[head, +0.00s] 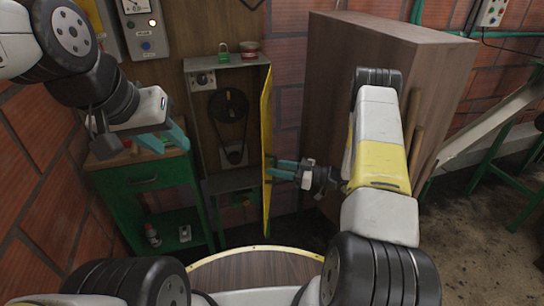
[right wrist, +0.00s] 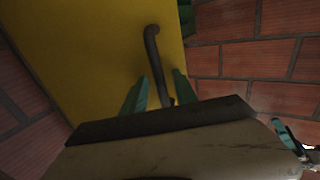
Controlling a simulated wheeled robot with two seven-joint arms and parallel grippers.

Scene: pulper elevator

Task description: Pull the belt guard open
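The belt guard (head: 266,150) is a yellow panel hinged on the grey housing (head: 195,120). It stands swung out, nearly edge-on in the head view, so the black pulley and belt (head: 229,108) show. In the right wrist view its yellow face (right wrist: 90,50) carries a dark bar handle (right wrist: 157,65). My right gripper (head: 276,169) is at the guard's right side. Its green fingers (right wrist: 158,92) are apart, with the handle's lower part between them; contact cannot be told. My left gripper (head: 140,145) is open and empty, over the green cabinet at the left.
The green cabinet (head: 140,176) stands left of the housing. A large brown wooden box (head: 330,80) stands to the right, behind my right arm. A green padlock (head: 224,56) sits on the housing.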

